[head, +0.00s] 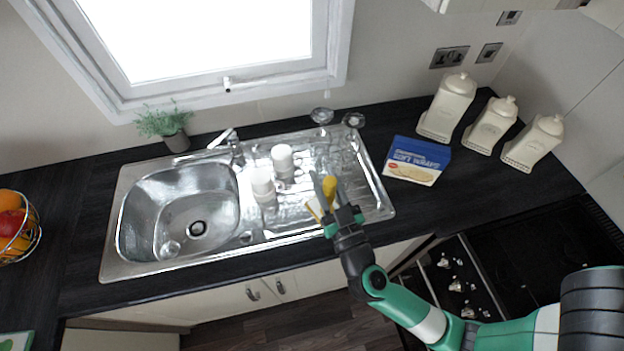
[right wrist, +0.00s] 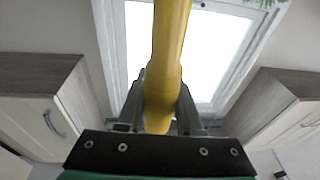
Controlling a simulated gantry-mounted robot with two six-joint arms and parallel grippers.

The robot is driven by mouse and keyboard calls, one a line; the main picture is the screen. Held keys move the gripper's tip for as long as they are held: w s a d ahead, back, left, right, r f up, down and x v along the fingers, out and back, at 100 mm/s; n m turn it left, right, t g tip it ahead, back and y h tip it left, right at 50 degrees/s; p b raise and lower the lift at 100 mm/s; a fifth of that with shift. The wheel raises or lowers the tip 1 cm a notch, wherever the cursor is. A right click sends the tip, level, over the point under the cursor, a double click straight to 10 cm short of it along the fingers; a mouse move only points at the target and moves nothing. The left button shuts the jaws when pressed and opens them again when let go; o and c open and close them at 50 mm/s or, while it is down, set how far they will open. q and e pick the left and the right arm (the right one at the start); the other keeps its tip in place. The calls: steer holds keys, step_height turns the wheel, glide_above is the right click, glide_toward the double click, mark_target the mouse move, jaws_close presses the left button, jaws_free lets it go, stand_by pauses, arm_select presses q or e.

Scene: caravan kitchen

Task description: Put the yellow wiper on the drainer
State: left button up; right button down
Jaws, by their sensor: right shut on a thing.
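The yellow wiper (head: 330,186) is in the jaws of my right gripper (head: 331,193), over the front part of the steel drainer (head: 372,193) right of the sink bowl. In the right wrist view, its thick yellow handle (right wrist: 168,45) runs between the two fingers of my right gripper (right wrist: 161,100), which is shut on it. Part of the wiper is hidden by the fingers in the head view. I cannot tell whether it touches the drainer. My left gripper is not in view.
Two white cups (head: 263,184) (head: 283,158) stand on the drainer's left part. Two small glasses (head: 322,115) (head: 353,120) are behind it. A blue box (head: 417,160) lies to the right, near several white canisters (head: 447,106). The sink bowl (head: 180,212) is left.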

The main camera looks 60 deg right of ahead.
steer(key=w+d+f+b, duration=0.2)
steer(key=d+f+b, duration=0.4)
steer(key=d+f, duration=0.7)
steer(key=shift+w+d+f+m, duration=0.25)
steer(key=shift+w+d+m, duration=0.05)
steer(key=shift+d, duration=0.05)
steer(key=c, duration=0.6)
jaws_free()
steer(key=shift+o, duration=0.2)
